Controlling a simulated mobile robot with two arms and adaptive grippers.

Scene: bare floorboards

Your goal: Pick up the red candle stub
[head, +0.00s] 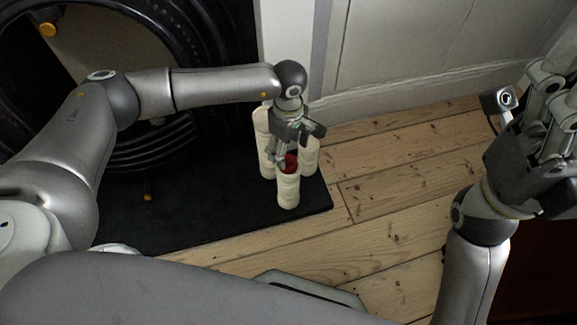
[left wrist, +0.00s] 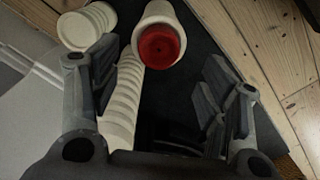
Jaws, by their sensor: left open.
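The red candle stub (head: 291,163) sits at the top of a pale ribbed pillar (head: 288,190) on the black hearth slab. In the left wrist view the red stub (left wrist: 159,46) shows as a round red top in the pillar's pale rim. My left gripper (head: 287,148) is right above and beside the stub, pointing down. In the left wrist view its fingers (left wrist: 160,88) are spread and nothing is between the tips; the stub shows beyond them. My right gripper (head: 553,105) is raised at the right edge and partly cut off, with its finger opening unclear.
Two more pale ribbed pillars stand close by, one behind left (head: 263,135) and one at the right (head: 311,157). A black fireplace (head: 150,150) stands at the left.

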